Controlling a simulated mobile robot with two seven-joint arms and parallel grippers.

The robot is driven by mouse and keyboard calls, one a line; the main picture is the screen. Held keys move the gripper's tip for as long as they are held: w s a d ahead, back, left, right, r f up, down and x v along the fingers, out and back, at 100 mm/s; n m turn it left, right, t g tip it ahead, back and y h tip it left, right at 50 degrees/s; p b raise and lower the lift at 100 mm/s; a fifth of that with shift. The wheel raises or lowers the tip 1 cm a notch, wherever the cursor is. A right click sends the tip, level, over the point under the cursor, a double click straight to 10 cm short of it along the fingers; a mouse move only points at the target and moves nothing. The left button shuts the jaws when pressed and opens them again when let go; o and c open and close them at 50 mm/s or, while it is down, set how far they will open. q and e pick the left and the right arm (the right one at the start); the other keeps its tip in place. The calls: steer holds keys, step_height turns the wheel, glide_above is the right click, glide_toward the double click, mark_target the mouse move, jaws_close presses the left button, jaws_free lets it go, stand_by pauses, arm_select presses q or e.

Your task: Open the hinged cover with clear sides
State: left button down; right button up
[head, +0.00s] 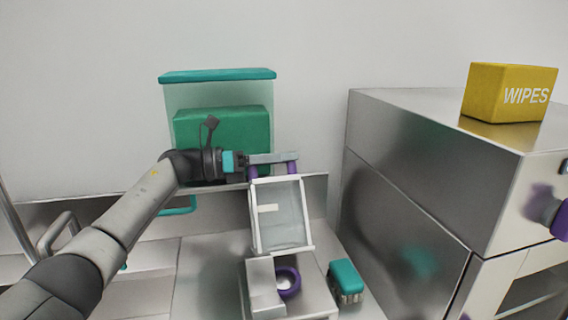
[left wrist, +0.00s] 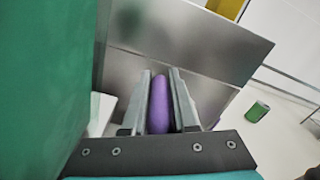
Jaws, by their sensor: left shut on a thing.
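The hinged cover (head: 282,215) has a white frame and clear panes. It stands raised and tilted above a small white and steel device (head: 262,285) with a purple ring (head: 288,281) at its base. Purple handle parts (head: 292,168) show at the cover's top edge. My left gripper (head: 273,159) reaches in from the left at that top edge. In the left wrist view its fingers (left wrist: 161,76) are shut on the purple handle (left wrist: 160,106). My right gripper is not in view.
A clear bin with a teal lid (head: 217,76) and green contents stands behind my left gripper. A steel cabinet (head: 405,215) bounds the right, with a yellow wipes box (head: 508,92) on top. A small teal-topped block (head: 346,278) lies right of the device.

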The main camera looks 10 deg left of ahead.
arm_select(q)
steer(key=shift+w, duration=0.1)
stand_by(0.3)
steer(key=c, duration=0.7)
jaws_free()
steer(key=shift+c, duration=0.2)
steer(key=b+v, duration=0.1)
steer(key=v, duration=1.4)
steer(key=shift+a, duration=0.15)
